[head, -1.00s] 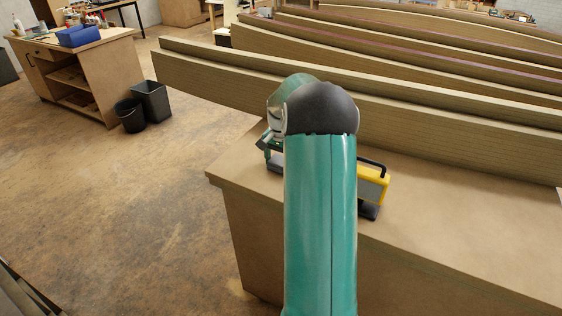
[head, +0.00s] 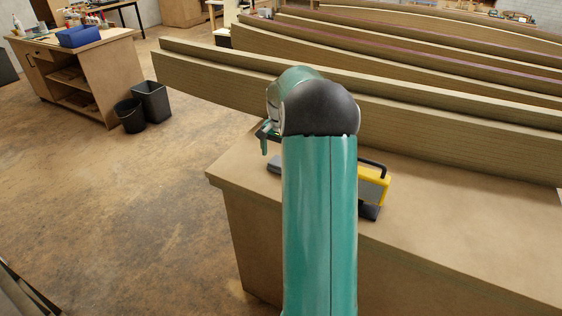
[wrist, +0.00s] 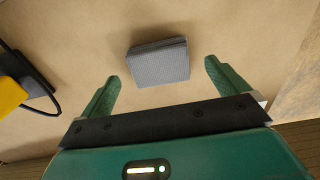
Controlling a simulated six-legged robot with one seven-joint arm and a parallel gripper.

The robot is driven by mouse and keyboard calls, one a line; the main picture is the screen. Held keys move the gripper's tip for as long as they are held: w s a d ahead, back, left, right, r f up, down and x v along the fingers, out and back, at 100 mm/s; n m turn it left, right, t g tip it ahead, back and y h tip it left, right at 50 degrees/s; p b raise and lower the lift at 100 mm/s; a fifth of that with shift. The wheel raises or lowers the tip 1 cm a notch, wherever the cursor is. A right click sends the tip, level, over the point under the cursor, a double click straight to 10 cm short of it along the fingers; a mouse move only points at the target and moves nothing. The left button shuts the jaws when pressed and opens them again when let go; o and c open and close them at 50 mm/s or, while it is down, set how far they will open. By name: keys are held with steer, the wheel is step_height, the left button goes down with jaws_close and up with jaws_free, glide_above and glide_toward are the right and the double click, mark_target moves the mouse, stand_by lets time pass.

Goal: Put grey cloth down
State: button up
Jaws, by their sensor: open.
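The grey cloth (wrist: 159,62) is a folded, thick square lying on the brown worktop in the wrist view. A small part of it (head: 274,165) shows in the head view, left of my arm near the worktop's left end. My gripper (wrist: 162,75) is open. Its two green fingers stand apart to the left and right of the cloth's near side, with gaps between them and the cloth. In the head view my arm hides most of the gripper and part of the cloth.
A yellow and black device with a handle (head: 372,186) stands on the worktop (head: 450,220) right of my arm; its black cable shows in the wrist view. Long curved laminated beams (head: 400,95) lie behind. The worktop's right part is clear. Bins (head: 151,101) stand on the floor at left.

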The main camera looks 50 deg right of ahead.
step_height(320, 180, up, 8)
steer(key=r, duration=0.1)
steer(key=a+r+n+t, duration=0.1)
steer(key=a+r+n, duration=0.4)
steer(key=a, duration=0.8)
steer(key=s+a+r+n+t+h, duration=0.1)
steer(key=s+a+r, duration=0.1)
steer(key=a, duration=0.4)
steer(key=s+a+r+n+t, duration=0.1)
steer(key=s+a+r, duration=0.15)
steer(key=a, duration=0.25)
steer(key=s+a+f+n+t, duration=0.1)
steer(key=s+a+f+n, duration=0.1)
steer(key=s+a+n, duration=0.2)
steer(key=s+a+f+n+t+y, duration=0.1)
steer(key=s+a+f+n, duration=0.1)
steer(key=s+a, duration=0.8)
steer(key=shift+s+a+f+n+t, duration=0.3)
steer(key=shift+a+n, duration=0.5)
steer(key=shift+n, duration=0.1)
